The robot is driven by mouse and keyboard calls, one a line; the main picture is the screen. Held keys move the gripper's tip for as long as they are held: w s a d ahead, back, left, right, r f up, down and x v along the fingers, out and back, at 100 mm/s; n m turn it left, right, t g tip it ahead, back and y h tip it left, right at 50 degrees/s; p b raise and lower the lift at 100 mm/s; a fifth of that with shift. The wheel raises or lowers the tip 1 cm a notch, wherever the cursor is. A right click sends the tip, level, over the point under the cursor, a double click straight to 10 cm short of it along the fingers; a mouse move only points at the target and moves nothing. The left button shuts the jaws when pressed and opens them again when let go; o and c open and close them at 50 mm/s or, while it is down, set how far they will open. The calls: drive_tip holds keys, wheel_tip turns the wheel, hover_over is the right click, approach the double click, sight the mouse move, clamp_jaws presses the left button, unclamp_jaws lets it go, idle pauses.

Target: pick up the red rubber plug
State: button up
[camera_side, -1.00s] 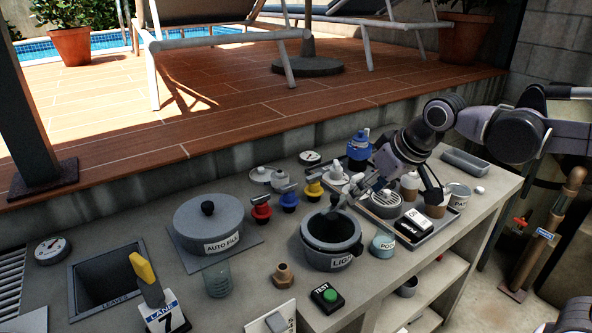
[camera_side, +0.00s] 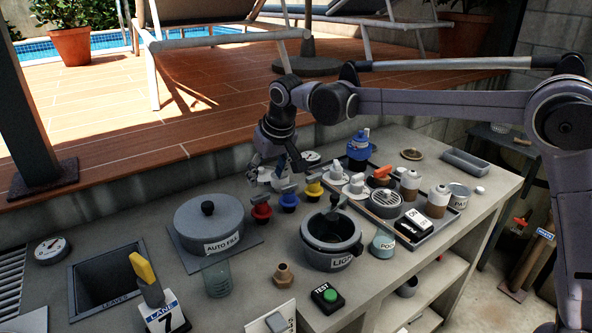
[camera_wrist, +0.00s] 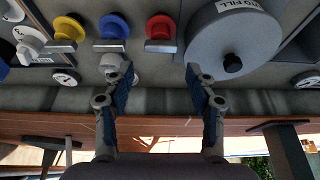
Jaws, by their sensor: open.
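The red plug (camera_side: 261,208) stands on the grey counter between the lidded AUTO FILL pot and the blue plug, with a grey bar-shaped grip on it. It also shows in the wrist view (camera_wrist: 160,28), at the top centre. My gripper (camera_side: 272,181) is above the back of the counter, behind the red plug. In the wrist view my gripper (camera_wrist: 158,76) has its two fingers wide apart with nothing between them. The red plug lies beyond the fingertips, roughly in line with the gap. Its underside is hidden.
The blue plug (camera_side: 289,198) and yellow plug (camera_side: 314,187) stand close to its right. The AUTO FILL pot (camera_side: 208,226) is close on its left. The open LIGHT pot (camera_side: 331,258) is in front right. The raised deck edge (camera_side: 190,172) runs behind.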

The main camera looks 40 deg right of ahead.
sight(260, 195)
drive_tip(key=x, duration=0.4)
drive_tip(key=shift+w+f, duration=0.2)
drive_tip(key=shift+f, duration=0.15)
drive_tip(key=shift+x, duration=2.6)
drive_tip(key=shift+w, duration=0.2)
drive_tip(key=shift+c, duration=0.3)
drive_tip(key=shift+r, duration=0.1)
drive_tip(key=c, duration=1)
